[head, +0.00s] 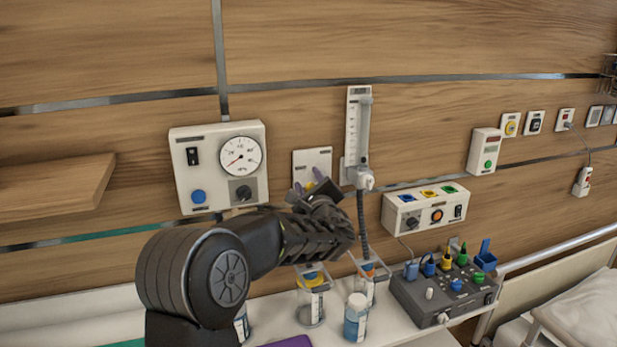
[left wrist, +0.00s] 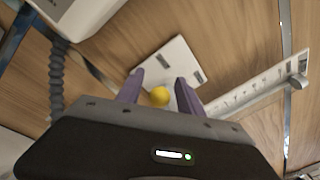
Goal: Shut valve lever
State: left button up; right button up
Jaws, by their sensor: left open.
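My left gripper (head: 309,181) is in front of a white wall plate (head: 312,157), with its purple fingers pointing at it. In the left wrist view the gripper (left wrist: 160,75) is open, and a round yellow knob (left wrist: 160,96) shows between its fingers, in front of the white plate (left wrist: 178,56). The knob looks like part of the valve lever; the rest of it is hidden behind the gripper. I cannot tell whether the fingers touch it. In the head view the plate's lower part is mostly covered by the gripper. My right gripper is not in view.
A gauge panel (head: 180,150) is left of the plate, and a flowmeter tube (head: 353,120) with a dark hose (head: 362,215) is close on its right. Jars, a blue-filled bottle (head: 355,320) and a grey control box (head: 415,300) stand below. A wooden shelf (head: 60,185) juts out at left.

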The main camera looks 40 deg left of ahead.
pick_arm(q)
jog(key=shift+w+a, duration=0.15)
jog(key=shift+c, duration=0.3)
grip_shut()
jog(key=shift+f, duration=0.1)
